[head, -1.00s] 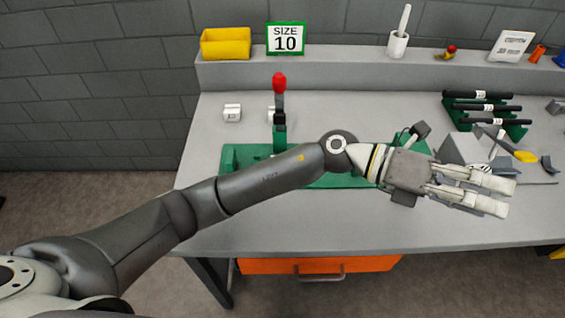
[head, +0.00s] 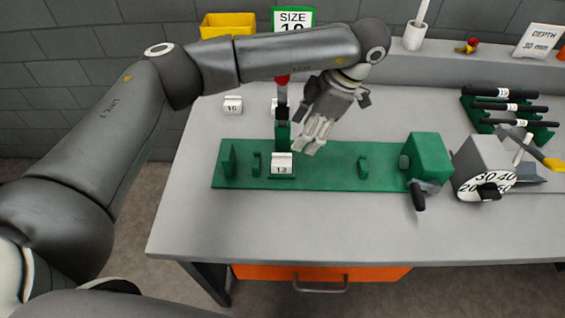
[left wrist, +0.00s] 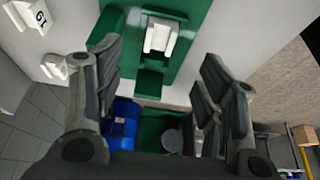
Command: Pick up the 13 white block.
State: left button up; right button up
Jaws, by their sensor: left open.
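The white block marked 13 (head: 281,164) sits upright on a small seat on the green base plate (head: 325,178), in front of the press post. A white block seated on green, likely the same one, shows in the left wrist view (left wrist: 160,38) with no number readable. My left gripper (head: 307,147) is open and empty, pointing down just right of and behind the 13 block, apart from it. In the left wrist view its fingers (left wrist: 160,62) are spread wide, with the block beyond the gap between them. My right gripper is out of view.
A red-topped press (head: 283,110) stands behind the 13 block. A green clamp box (head: 428,156) and grey dial (head: 483,168) stand right. The front table strip is clear.

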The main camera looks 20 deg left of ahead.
aim_at(284, 162)
pick_arm(q)
jog(key=x, duration=1)
jog(key=shift+c, duration=0.3)
jog(key=c, duration=1.1)
jog(key=shift+o, duration=0.2)
jog(key=shift+r, duration=0.1)
